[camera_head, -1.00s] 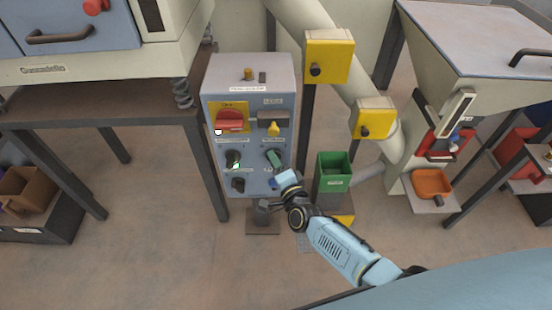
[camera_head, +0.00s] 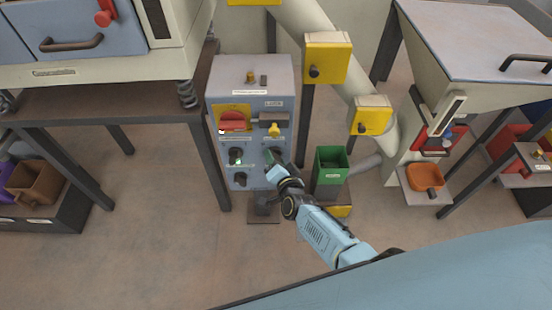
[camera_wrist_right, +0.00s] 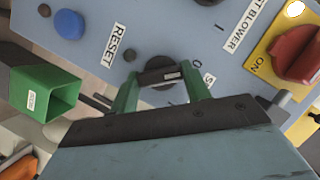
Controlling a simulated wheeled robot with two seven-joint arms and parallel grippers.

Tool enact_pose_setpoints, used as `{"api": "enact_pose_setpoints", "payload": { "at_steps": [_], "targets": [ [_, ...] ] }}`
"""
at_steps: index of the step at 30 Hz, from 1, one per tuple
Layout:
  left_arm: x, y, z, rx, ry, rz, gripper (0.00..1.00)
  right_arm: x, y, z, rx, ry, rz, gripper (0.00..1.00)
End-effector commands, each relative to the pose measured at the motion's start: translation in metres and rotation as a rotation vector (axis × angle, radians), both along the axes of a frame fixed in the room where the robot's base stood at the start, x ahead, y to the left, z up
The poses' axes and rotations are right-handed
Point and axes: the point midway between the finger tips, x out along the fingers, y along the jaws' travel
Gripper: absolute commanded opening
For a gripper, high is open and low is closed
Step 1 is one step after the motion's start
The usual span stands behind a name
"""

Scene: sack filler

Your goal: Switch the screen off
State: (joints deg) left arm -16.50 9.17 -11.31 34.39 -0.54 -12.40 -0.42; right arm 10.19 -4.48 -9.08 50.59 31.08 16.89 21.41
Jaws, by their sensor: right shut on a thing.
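The grey control box (camera_head: 285,95) stands in the middle of the head view. My right gripper (camera_head: 273,158) is at the right-hand knob of its middle row. In the right wrist view, its green fingers (camera_wrist_right: 160,82) are shut on a dark rotary knob (camera_wrist_right: 158,68) with a pale mark. The marks 0 and I show beside the knob; its label is mostly hidden, only an S showing. In the head view the gripper covers most of this knob. A machine on springs (camera_head: 100,70) stands at the left. My left gripper is not in view.
A red rotary switch (camera_wrist_right: 298,55) on a yellow plate and a blue button (camera_wrist_right: 69,24) near a RESET label are close by. A green bin (camera_head: 331,165) stands close on the right.

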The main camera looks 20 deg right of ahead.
Motion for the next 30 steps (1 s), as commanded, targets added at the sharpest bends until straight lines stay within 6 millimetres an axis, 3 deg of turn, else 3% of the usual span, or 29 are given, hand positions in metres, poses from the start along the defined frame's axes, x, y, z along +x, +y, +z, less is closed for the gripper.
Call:
{"api": "enact_pose_setpoints", "payload": {
  "at_steps": [14,15,20,30],
  "targets": [
    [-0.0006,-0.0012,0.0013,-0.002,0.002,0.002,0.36,-0.0008,0.0,-0.0013,-0.014,0.006,0.001,0.24],
    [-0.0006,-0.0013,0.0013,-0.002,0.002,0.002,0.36,-0.0008,0.0,-0.0013,-0.014,0.006,0.001,0.49],
    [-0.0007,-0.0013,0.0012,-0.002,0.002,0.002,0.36,-0.0006,0.0,-0.0009,-0.013,0.005,0.0,0.69],
    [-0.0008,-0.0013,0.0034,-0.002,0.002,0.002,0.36,-0.0033,-0.0003,0.0006,-0.012,0.005,0.0,0.69]
  ]
}}
